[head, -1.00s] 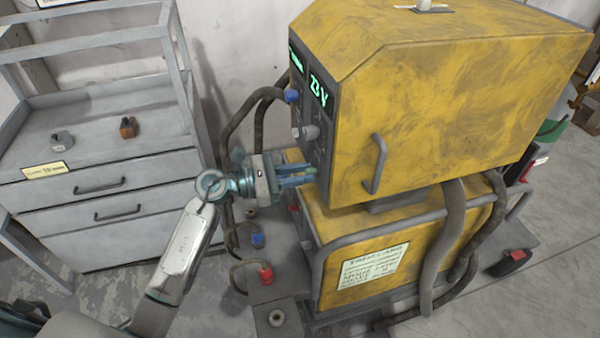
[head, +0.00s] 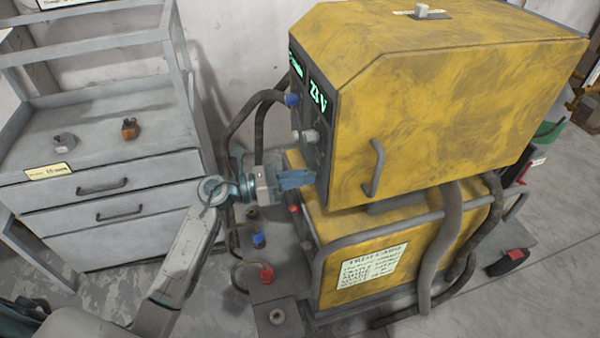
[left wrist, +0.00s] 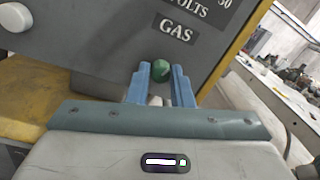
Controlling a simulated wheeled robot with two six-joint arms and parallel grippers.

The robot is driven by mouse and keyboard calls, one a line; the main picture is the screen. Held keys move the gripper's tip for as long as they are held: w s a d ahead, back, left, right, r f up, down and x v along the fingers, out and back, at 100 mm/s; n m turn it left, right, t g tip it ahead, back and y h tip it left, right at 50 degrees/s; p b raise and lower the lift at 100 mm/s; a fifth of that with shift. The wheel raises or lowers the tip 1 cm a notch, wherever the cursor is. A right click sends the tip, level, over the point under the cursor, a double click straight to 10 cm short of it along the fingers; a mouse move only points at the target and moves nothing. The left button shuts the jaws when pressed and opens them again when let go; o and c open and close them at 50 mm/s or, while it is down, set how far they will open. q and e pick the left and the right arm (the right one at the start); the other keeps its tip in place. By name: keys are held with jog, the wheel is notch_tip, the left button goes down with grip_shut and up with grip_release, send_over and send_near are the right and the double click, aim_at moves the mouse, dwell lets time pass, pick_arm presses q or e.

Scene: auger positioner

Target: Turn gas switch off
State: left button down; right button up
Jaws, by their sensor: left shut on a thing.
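The gas switch (left wrist: 160,70) is a small round green knob below the "GAS" label (left wrist: 176,29) on the dark front panel in the left wrist view. My left gripper (left wrist: 160,76) has its two blue fingers on either side of the knob and is shut on it. In the head view my left gripper (head: 310,178) reaches from the left to the lower part of the panel (head: 313,130) of the yellow machine (head: 440,100). The knob is hidden there by the fingers. My right gripper is not in view.
White knobs (head: 308,135) and a blue hose connector (head: 291,100) stick out of the panel above my gripper. Dark hoses (head: 240,120) hang behind my arm. A grey drawer cabinet (head: 110,190) stands at left. A grey handle (head: 374,168) is on the machine's side.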

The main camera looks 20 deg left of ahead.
pick_arm(q)
jog(key=n+t+p, duration=0.1)
jog(key=n+p, duration=0.9)
jog(key=n, duration=0.3)
jog(key=shift+s, duration=0.1)
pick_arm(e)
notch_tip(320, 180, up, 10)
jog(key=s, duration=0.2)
pick_arm(q)
jog(key=c, duration=1.3)
grip_release()
